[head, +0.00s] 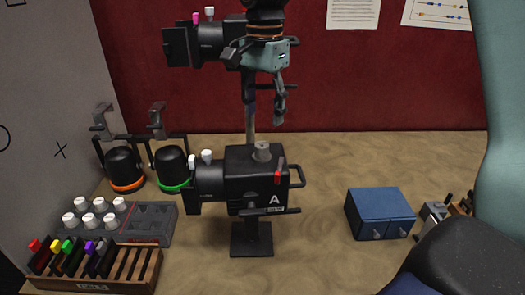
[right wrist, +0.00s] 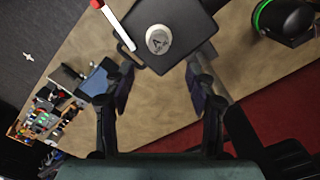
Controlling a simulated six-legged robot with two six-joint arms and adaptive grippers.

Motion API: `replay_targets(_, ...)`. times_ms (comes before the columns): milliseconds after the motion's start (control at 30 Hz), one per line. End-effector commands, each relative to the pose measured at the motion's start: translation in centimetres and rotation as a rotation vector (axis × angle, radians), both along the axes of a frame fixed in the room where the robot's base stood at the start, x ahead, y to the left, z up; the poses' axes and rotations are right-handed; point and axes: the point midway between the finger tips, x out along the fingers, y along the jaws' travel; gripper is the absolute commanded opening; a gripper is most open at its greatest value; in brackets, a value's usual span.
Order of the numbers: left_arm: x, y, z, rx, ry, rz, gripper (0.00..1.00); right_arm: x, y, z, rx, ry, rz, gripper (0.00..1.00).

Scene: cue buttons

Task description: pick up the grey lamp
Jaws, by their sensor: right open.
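A grey, round-capped piece (head: 262,152), which looks like the grey lamp, stands upright on top of the black spotlight housing (head: 240,175) marked A. In the right wrist view the grey lamp (right wrist: 158,40) shows from above, with a dark mark on its cap. My right gripper (head: 265,108) is open and empty, pointing down above the housing. In the right wrist view the lamp lies just beyond the gap between the fingertips (right wrist: 160,82), with no finger touching it. My left gripper is not in view.
A second black spotlight (head: 200,45) hangs on the pole beside my right gripper. Two hanging black lights (head: 124,165) stand left, behind a tray of white-capped pieces (head: 150,225) and a wooden rack (head: 125,284). A blue box (head: 380,213) stands right; sand-coloured table is clear between.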

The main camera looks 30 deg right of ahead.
Motion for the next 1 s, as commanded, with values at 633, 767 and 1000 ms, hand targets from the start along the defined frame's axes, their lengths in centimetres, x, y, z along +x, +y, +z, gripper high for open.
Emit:
replay_targets(633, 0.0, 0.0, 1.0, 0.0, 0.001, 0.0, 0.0, -0.1, 0.4, -7.4, 0.0, 0.002, 0.0, 0.56)
replay_targets(767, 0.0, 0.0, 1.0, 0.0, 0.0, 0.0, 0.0, 0.0, 0.4, -7.6, 0.0, 0.001, 0.0, 0.56)
replay_targets(1000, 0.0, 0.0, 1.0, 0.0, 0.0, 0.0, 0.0, 0.1, 0.3, -7.6, 0.001, 0.001, 0.0, 0.47)
